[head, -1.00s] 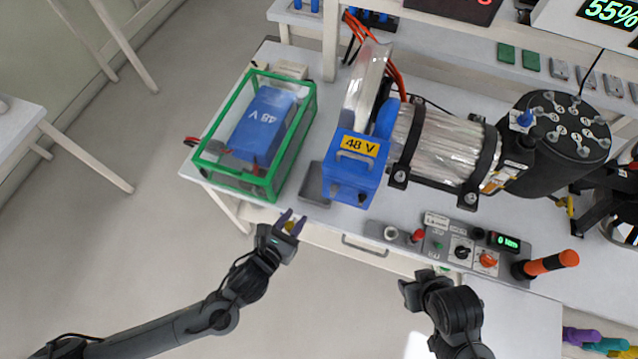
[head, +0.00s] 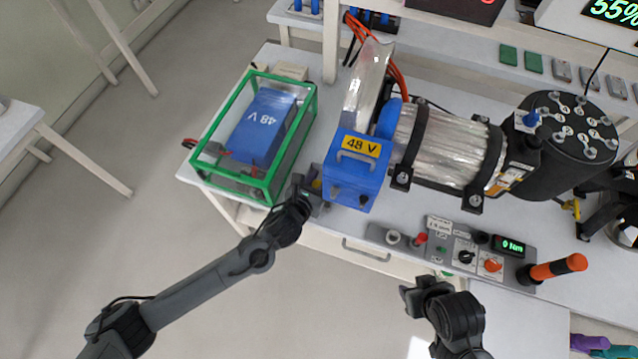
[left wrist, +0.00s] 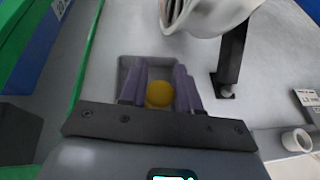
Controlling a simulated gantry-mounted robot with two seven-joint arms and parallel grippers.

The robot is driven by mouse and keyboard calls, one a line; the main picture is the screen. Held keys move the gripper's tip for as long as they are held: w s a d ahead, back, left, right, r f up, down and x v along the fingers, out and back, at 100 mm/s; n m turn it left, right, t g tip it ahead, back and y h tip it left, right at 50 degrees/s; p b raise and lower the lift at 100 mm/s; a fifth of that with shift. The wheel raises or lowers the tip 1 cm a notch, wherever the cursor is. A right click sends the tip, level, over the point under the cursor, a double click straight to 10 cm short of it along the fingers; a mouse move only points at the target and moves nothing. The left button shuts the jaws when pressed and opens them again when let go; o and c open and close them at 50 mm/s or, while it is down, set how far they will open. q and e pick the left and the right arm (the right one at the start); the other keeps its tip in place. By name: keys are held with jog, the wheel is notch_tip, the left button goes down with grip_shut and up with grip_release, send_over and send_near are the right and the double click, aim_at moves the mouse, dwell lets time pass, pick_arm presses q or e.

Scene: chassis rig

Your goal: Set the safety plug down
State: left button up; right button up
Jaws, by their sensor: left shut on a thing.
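The safety plug shows as a yellow rounded piece (left wrist: 159,94) between the purple fingers of my left gripper (left wrist: 160,88) in the left wrist view. The gripper is shut on it. In the head view, my left gripper (head: 314,188) is at the table's front edge, between the green-framed case and the blue 48 V unit. A small grey square tray (left wrist: 160,68) lies beneath the fingers, with its rim showing around them. I cannot tell whether the plug touches the tray. My right gripper (head: 416,297) is off the table front; its fingers are unclear.
The green-framed clear case (head: 282,181) with a blue 48 V battery (head: 262,122) stands close on the left. The blue 48 V unit (head: 355,172) stands close on the right. A control panel (head: 450,247) with an orange-handled tool (head: 558,267) lies farther right.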

pick_arm(q)
jog(key=shift+f, duration=1)
jog(key=shift+f, duration=0.1)
jog(key=o, duration=1)
